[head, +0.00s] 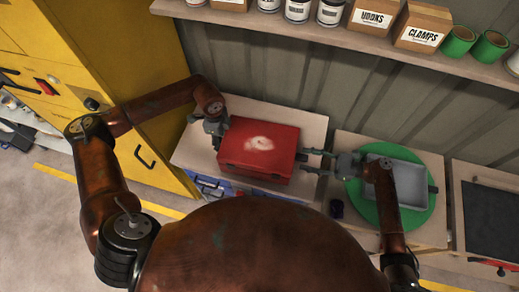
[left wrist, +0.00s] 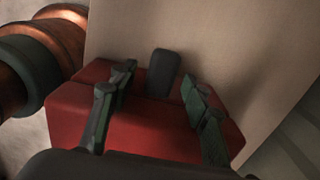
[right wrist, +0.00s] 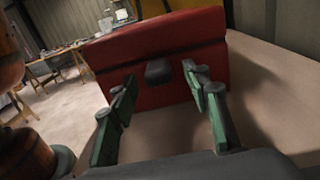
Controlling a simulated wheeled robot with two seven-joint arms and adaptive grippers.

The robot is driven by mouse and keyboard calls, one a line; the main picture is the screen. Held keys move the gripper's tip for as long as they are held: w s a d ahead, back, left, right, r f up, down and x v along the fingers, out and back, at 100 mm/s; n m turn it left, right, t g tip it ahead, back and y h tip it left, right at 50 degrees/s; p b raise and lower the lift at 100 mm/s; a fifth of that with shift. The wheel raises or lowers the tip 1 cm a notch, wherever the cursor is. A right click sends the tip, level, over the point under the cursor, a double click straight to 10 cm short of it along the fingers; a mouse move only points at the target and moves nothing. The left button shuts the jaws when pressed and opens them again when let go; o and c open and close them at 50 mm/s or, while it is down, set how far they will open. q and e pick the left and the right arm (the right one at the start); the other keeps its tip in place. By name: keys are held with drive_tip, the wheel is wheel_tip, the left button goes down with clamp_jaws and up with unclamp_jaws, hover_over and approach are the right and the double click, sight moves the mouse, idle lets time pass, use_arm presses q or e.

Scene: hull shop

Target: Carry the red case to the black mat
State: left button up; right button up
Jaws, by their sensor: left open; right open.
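The red case (head: 258,148) lies on a light wooden bench top, with a pale worn patch on its lid. It also shows in the left wrist view (left wrist: 150,135) and the right wrist view (right wrist: 150,50). My left gripper (head: 220,136) is open at the case's left end; a black side handle (left wrist: 163,72) shows between its fingers. My right gripper (head: 312,162) is open at the right end, its fingers pointing at the case, with another black handle (right wrist: 158,72) between them in the right wrist view. The black mat (head: 490,215) lies on the bench at the far right.
A green round mat (head: 361,203) with a grey tray (head: 397,180) on it lies between the case and the black mat. A shelf (head: 300,27) with cans and boxes runs above. A yellow cabinet (head: 130,60) stands left.

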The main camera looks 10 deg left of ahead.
use_arm(q)
drive_tip(key=shift+f, duration=0.7)
use_arm(e)
drive_tip(key=shift+a, duration=0.4)
use_arm(q)
clamp_jaws()
use_arm(e)
clamp_jaws()
use_arm(q)
drive_tip(key=shift+r, duration=0.1)
use_arm(e)
drive_tip(key=shift+r, duration=0.15)
